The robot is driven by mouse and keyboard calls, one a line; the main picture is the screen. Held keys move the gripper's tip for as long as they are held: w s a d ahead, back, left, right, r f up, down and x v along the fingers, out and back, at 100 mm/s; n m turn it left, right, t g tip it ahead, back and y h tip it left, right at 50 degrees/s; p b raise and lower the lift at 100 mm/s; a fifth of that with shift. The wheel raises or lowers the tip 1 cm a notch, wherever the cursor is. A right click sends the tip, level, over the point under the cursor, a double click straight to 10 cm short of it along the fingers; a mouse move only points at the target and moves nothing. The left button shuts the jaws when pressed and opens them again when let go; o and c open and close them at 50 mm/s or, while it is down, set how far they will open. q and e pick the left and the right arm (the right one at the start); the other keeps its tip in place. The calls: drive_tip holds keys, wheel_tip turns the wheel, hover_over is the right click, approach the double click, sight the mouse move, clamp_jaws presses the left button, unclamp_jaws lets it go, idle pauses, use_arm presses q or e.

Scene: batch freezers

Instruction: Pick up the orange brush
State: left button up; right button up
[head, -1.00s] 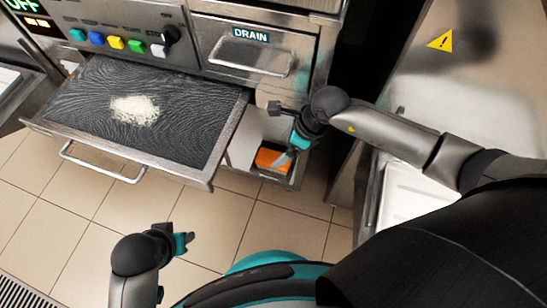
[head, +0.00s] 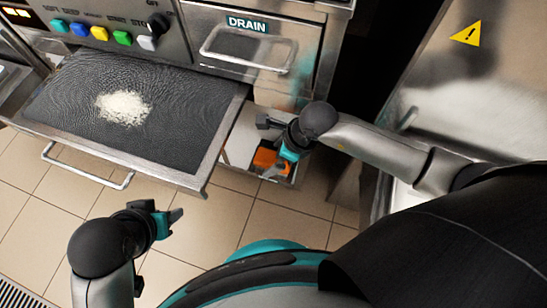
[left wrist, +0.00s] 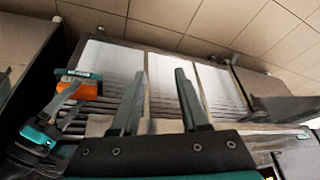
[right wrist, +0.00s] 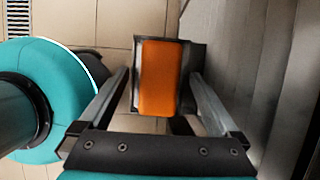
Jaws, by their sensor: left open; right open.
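The orange brush (head: 265,157) sits in a small open holder at the lower right of the machine, below the drain drawer. My right gripper (head: 278,168) is open right at it and partly hides it. In the right wrist view the brush (right wrist: 158,80) shows as an upright orange block between the two spread fingers, with a gap on each side. The orange brush also shows in the left wrist view (left wrist: 82,90), near my right gripper. My left gripper (head: 176,217) is open and empty over the floor, left of my base.
The holder's dark rim (right wrist: 188,65) surrounds the brush closely. A pulled-out drawer (head: 215,165) with a white heap (head: 123,107) on its dark surface is to the left. A metal panel with a yellow warning sign (head: 466,34) stands at right. Tiled floor is clear between.

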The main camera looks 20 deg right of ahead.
drive_tip(key=shift+f, duration=0.25)
idle(0.5)
drive_tip(key=c, duration=1.5)
